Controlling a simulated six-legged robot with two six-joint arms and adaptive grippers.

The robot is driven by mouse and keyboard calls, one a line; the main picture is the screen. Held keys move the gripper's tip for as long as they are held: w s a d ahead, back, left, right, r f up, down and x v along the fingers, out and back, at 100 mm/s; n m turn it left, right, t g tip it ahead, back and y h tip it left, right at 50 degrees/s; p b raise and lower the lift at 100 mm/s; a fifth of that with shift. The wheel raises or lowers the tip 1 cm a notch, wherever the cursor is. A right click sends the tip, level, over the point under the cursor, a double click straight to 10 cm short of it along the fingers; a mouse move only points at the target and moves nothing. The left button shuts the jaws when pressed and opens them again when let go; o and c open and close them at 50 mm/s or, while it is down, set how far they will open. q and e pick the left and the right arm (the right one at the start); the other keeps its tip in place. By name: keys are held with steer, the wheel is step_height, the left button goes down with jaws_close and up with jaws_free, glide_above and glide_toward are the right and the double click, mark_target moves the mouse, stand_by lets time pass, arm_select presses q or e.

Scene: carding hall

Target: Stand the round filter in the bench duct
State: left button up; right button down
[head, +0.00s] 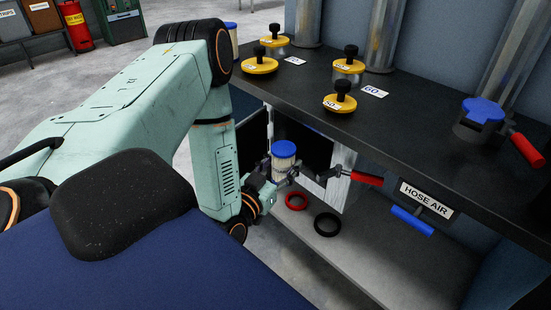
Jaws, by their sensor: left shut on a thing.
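The round filter (284,165) has a pale pleated body and blue end caps. It is upright, just in front of the dark opening (310,150) under the bench top, which looks like the bench duct. I cannot tell whether part of the filter is inside the opening. My left gripper (277,184) is shut on the filter low on its body, and its fingers partly hide the lower end. A red-handled lever (365,178) sits just right of the filter at the pale panel (341,185). My right gripper is not in view.
A red ring (296,201) and a black ring (327,224) lie on the lower shelf (385,270). Several yellow weights with black knobs (341,103) stand on the dark bench top (420,120). Another blue-capped cylinder (232,38) stands behind my arm. A blue handle (412,222) hangs below the HOSE AIR label (426,199).

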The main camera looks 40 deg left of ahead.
arm_select(q)
steer(key=shift+w+a+f+b, duration=0.15)
steer(key=shift+w+b, duration=0.3)
steer(key=shift+w, duration=0.55)
steer(key=shift+w+d+b, duration=0.2)
steer(key=shift+w+b, duration=0.3)
steer(key=shift+w, duration=0.3)
steer(key=shift+w+d+b, duration=0.2)
steer(key=shift+w+b, duration=1)
steer(key=shift+w, duration=1.05)
steer(key=shift+w+d+b, duration=0.15)
steer(key=shift+w+b, duration=1)
steer(key=shift+w, duration=1.05)
steer(key=shift+f, duration=0.4)
steer(key=o, duration=1.4)
